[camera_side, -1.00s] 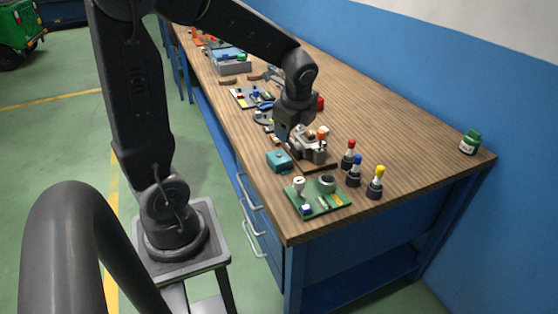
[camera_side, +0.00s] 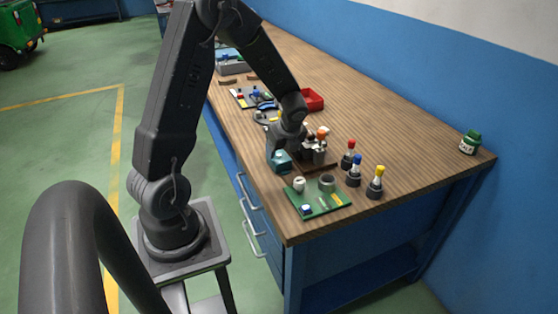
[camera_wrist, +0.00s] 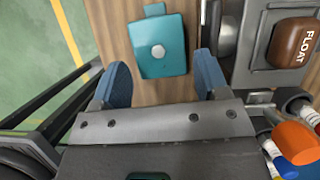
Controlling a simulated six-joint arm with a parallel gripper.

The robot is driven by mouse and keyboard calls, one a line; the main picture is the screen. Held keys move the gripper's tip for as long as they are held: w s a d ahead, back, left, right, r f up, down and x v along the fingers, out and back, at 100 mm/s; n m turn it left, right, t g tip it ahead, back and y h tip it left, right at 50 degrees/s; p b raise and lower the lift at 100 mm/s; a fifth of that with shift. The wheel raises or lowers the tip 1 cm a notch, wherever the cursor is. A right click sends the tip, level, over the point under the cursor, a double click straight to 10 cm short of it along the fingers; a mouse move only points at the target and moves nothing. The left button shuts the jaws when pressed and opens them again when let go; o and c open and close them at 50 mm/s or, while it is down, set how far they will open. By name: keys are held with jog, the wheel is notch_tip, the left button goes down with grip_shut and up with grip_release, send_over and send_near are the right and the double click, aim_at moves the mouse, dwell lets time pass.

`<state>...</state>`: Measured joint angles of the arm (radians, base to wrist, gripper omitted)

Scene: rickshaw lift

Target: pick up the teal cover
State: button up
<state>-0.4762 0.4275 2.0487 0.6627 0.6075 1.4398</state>
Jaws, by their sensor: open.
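The teal cover (camera_side: 279,163) sits on the wooden bench near its front left edge, partly hidden by my gripper in the side view. In the wrist view the teal cover (camera_wrist: 160,45) is a rounded box shape with a pale round knob on top and a small tab at its far end. My gripper (camera_wrist: 158,75) is open. Its two blue fingertips point toward the near end of the cover, one to each side, and nothing is held. In the side view my gripper (camera_side: 283,148) is low, right at the cover.
A grey metal assembly (camera_side: 318,154) on a dark base stands just right of the cover; its brown part marked FLOAT (camera_wrist: 292,42) shows in the wrist view. A green board (camera_side: 325,202) lies in front. Several colour-topped bottles stand right. A red tray (camera_side: 312,100) lies behind.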

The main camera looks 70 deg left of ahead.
aim_at(279, 156)
jog(key=x, duration=0.5)
jog(key=shift+d, duration=0.15)
jog(key=shift+c, duration=0.4)
jog(key=c, duration=0.5)
jog(key=shift+r, duration=0.1)
